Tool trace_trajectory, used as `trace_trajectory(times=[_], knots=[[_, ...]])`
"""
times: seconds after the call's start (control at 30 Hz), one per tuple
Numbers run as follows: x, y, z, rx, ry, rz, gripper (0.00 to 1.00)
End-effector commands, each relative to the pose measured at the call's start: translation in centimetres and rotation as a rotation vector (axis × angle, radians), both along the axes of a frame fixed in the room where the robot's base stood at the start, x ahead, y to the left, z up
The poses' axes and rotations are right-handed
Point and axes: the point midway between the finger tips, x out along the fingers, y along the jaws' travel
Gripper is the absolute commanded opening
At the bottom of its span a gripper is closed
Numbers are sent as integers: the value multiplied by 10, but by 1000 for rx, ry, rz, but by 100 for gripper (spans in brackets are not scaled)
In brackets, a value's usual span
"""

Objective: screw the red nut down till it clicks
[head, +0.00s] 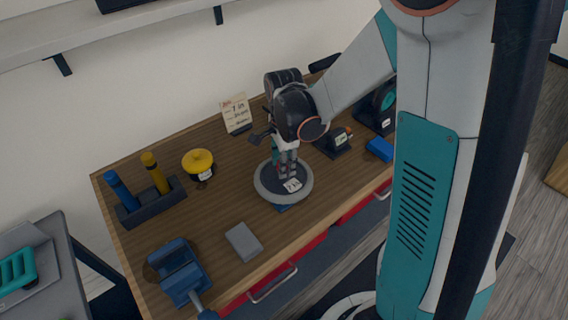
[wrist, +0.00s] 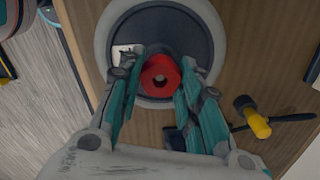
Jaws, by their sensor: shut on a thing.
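The red nut (wrist: 158,66) is a red ring with a dark hole, seen from above in the wrist view. It sits over the middle of a round dark plate with a pale grey rim (wrist: 108,28). My gripper (wrist: 163,70) has one teal-and-grey finger on each side of the nut and is shut on it. In the head view my gripper (head: 288,168) points down at the round plate (head: 266,192) on the wooden bench. The nut is hidden there by my fingers. A small white label lies on the plate. The thread under the nut cannot be seen.
A blue vise (head: 178,272) and a grey block (head: 243,241) lie near the bench's front. A yellow-topped pot (head: 199,162), a holder with blue and yellow cylinders (head: 150,207) and a sign card (head: 236,113) stand left of my arm. A blue box (head: 380,149) is at right.

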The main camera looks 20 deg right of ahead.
Motion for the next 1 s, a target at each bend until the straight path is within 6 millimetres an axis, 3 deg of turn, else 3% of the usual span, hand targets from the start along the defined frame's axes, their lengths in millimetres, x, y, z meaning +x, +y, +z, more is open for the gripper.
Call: trace_trajectory(times=[0.07, 0.1, 0.2, 0.67, 1.0], knots=[[1, 1, -1, 1, -1, -95, 10], [1, 1, 0, 1, -1, -113, 37], [1, 1, 0, 1, -1, -107, 56], [0, 0, 9, 0, -1, -105, 56], [0, 0, 71, 1, 0, -105, 56]])
